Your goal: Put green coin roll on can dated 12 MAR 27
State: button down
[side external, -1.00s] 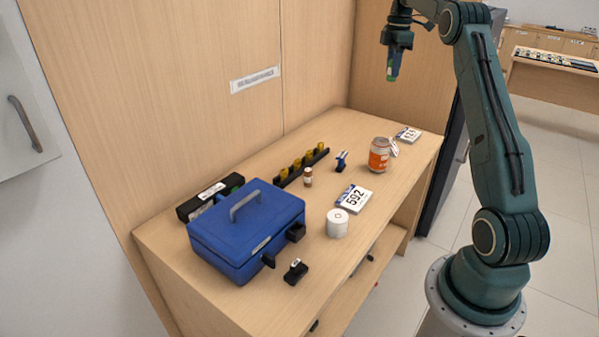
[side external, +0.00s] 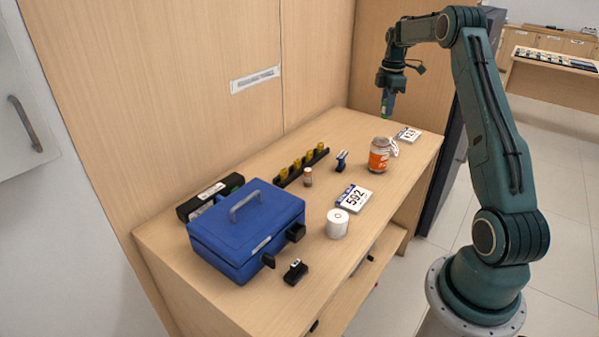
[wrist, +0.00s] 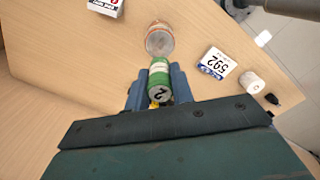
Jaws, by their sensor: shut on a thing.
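My gripper (side external: 387,102) is shut on the green coin roll (wrist: 160,82). In the wrist view the roll stands out between the blue fingers, green with a pale band and a dark mark on its end. In the side view only a bit of green shows at the fingertips, above the far part of the counter. An orange-labelled can (side external: 379,155) stands upright on the counter, below the held roll and apart from it. In the wrist view the can (wrist: 159,40) is just beyond the roll. A white tag shows beside the can; its date is too small to read.
Number card 592 (side external: 354,198) and a white paper roll (side external: 337,223) lie nearer than the can. Another number card (side external: 408,134) is behind it.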

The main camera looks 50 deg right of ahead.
jog(key=shift+f, duration=3.9)
jog(key=shift+f, duration=0.15)
jog(key=c, duration=1.2)
grip_release()
notch_tip(320, 180, up, 12)
jog(key=shift+r, duration=0.15)
